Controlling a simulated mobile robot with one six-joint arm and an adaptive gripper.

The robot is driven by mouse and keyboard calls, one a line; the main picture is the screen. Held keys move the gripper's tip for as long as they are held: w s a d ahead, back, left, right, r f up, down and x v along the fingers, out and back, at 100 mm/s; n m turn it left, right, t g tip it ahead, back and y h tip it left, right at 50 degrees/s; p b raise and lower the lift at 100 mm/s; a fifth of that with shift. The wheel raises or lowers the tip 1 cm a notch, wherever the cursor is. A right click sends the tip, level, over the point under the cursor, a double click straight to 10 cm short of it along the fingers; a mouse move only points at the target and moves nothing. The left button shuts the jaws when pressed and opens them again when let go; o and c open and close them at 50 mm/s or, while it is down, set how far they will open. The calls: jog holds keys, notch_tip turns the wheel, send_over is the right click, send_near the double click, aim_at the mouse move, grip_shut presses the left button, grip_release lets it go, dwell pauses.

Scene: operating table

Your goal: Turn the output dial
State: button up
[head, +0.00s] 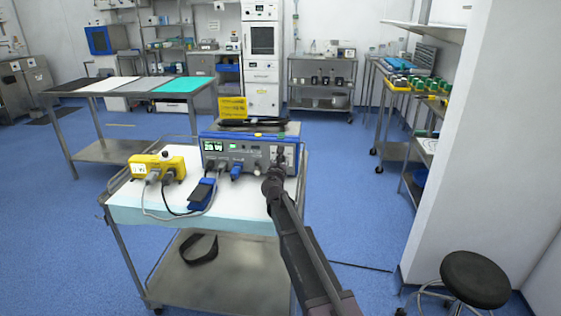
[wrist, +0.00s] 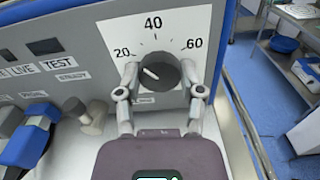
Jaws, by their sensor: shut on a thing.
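The output dial (wrist: 160,70) is a dark round knob on the grey front panel of a blue-cased unit (head: 237,152). A white scale plate behind it reads 20 at left, 40 at top and 60 at right. The dial's white mark points up and left, close to the 20 side. My gripper (wrist: 159,78) is shut on the dial, one fingertip at its left and one at its right. In the head view my gripper (head: 279,166) reaches the right end of the panel and hides the dial there.
The unit stands on a draped cart (head: 130,212). A yellow box (head: 158,166) with cables and a blue connector (head: 202,191) lie left of my arm. A black stool (head: 474,278) is at lower right. Blue floor is open around the cart.

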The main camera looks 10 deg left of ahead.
jog(key=shift+m, duration=0.6)
jog(key=o, duration=1.2)
jog(key=shift+s, duration=0.1)
jog(key=s, duration=1.1)
jog(key=shift+s+a, duration=0.2)
jog(key=shift+s, duration=0.2)
jog(key=shift+s, duration=0.1)
